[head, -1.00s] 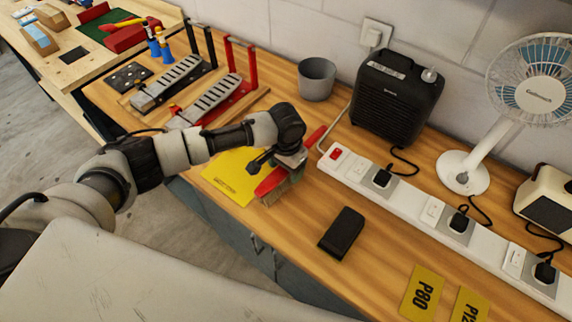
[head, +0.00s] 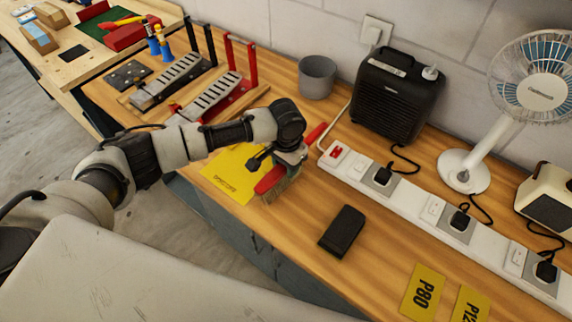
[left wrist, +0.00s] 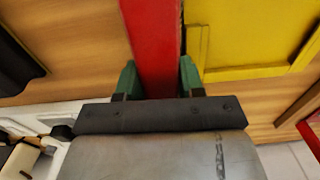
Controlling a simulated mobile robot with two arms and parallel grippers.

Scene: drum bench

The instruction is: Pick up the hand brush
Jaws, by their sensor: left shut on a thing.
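The hand brush (head: 270,180) has a red handle and pale bristles. In the head view it is over the wooden bench beside a yellow sheet, partly hidden by my left gripper (head: 284,162). In the left wrist view the red handle (left wrist: 152,45) passes between the green fingertips of my left gripper (left wrist: 157,80), which is shut on it. I cannot tell whether the bristles touch the bench. My right gripper is not in view.
A yellow sheet (head: 232,175) lies to the left of the brush. A black block (head: 342,231) lies to the right. A white power strip (head: 405,202), a black heater (head: 398,95), a grey cup (head: 317,78) and a fan (head: 463,172) stand behind.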

